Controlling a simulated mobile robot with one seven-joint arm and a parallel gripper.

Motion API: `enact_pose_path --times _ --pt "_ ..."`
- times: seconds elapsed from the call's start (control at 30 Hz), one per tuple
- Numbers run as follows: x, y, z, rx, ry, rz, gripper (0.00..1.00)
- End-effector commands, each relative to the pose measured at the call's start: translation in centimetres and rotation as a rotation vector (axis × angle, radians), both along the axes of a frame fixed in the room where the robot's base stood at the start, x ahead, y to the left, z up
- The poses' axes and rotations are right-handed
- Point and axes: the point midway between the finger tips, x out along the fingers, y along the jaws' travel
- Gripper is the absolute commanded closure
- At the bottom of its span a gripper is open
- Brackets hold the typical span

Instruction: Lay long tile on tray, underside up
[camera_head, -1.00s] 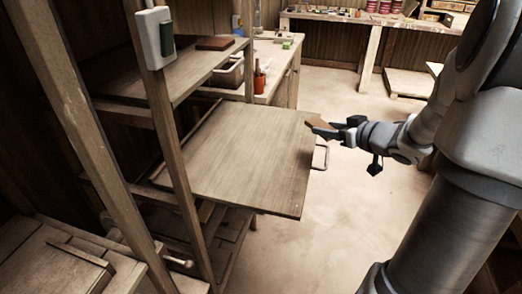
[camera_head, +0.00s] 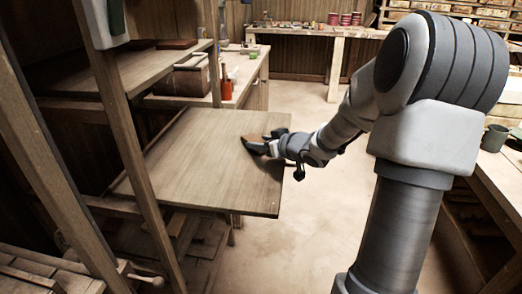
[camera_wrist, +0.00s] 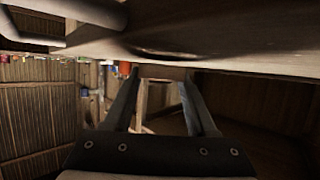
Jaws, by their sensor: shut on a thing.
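The tray is a wide flat wooden board (camera_head: 190,165) pulled out of the rack, its surface bare. My gripper (camera_head: 263,141) is at the right part of the tray, low and close to its surface. It is shut on a small brown tile (camera_head: 250,138), of which only a bit shows past the dark fingers. In the wrist view the tile (camera_wrist: 165,73) spans between the two fingertips, seen edge-on. The tray's edge (camera_wrist: 230,50) runs across the top of that view. I cannot tell which side of the tile faces up, nor whether it touches the tray.
Rack posts (camera_head: 125,125) stand left of the tray, with a shelf (camera_head: 120,72) above it. A bench with an orange bottle (camera_head: 227,88) is behind. Another bench with a grey cup (camera_head: 495,138) is at right. Most of the tray is clear.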

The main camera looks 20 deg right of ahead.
Motion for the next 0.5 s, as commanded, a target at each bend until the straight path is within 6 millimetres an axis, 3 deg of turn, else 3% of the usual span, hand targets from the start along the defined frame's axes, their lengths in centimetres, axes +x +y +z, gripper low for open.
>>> enact_pose_path --times 0.03,0.5 --pt "0.02 0.00 -0.71 0.000 -0.001 0.000 1.00" --pt "0.02 0.04 -1.20 0.001 -0.001 0.001 1.00"
